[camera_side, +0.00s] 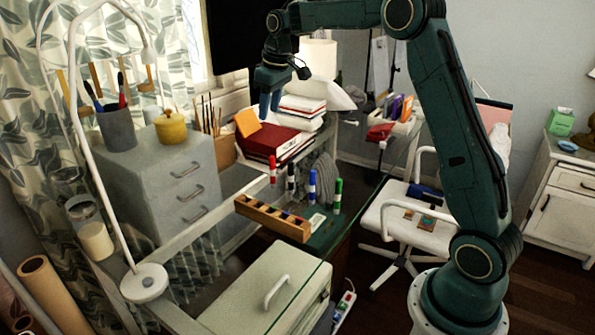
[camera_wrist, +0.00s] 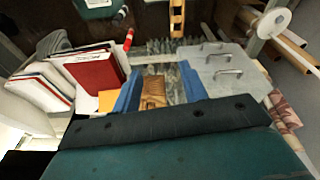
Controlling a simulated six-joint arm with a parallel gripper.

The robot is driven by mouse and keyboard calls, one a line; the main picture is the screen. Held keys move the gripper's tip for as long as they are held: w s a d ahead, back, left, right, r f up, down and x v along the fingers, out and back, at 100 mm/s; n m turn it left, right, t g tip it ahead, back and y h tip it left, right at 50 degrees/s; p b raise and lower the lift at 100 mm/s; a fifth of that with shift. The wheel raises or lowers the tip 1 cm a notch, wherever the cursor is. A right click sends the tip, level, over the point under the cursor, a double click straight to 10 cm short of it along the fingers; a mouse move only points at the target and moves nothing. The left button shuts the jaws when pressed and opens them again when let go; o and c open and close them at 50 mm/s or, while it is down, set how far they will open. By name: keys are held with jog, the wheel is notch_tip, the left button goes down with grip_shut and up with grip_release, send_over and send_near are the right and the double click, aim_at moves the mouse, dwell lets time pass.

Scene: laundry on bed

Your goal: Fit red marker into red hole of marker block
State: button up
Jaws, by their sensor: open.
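The red marker (camera_side: 272,169) stands upright behind the wooden marker block in the side view, at the left end of a row of markers. It also shows in the wrist view (camera_wrist: 129,39). The marker block (camera_side: 272,218) is a long wooden bar with several holes along its top; its end shows at the top of the wrist view (camera_wrist: 177,18). The hole colours are too small to tell apart. My gripper (camera_side: 270,112) is open and empty, high above and behind the red marker in the side view. Its two blue fingers show in the wrist view (camera_wrist: 158,80).
Red books (camera_side: 271,143) are stacked behind. A grey drawer unit (camera_side: 165,180) and white lamp (camera_side: 145,283) are at left. A white chair (camera_side: 405,222) stands at right.

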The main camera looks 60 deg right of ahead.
jog(key=g, duration=0.1)
send_over(273, 157)
notch_tip(273, 157, down, 13)
jog(key=shift+s+d+r+n, duration=0.1)
jog(key=shift+s+d+n, duration=0.15)
jog(key=shift+s, duration=0.2)
jog(key=shift+a, duration=0.1)
jog(key=f, duration=0.5)
jog(key=w+f, duration=0.1)
jog(key=f, duration=0.2)
jog(key=shift+a+f, duration=0.1)
jog(key=shift+f, duration=0.2)
jog(key=shift+f, duration=0.1)
jog(key=shift+w+d+f, duration=0.1)
jog(key=shift+w+f, duration=0.05)
jog(key=shift+f, duration=1.1)
jog(key=shift+w+d+f, duration=0.1)
jog(key=shift+w+f, duration=0.05)
jog(key=shift+f, duration=1.05)
jog(key=shift+c, duration=0.4)
grip_shut()
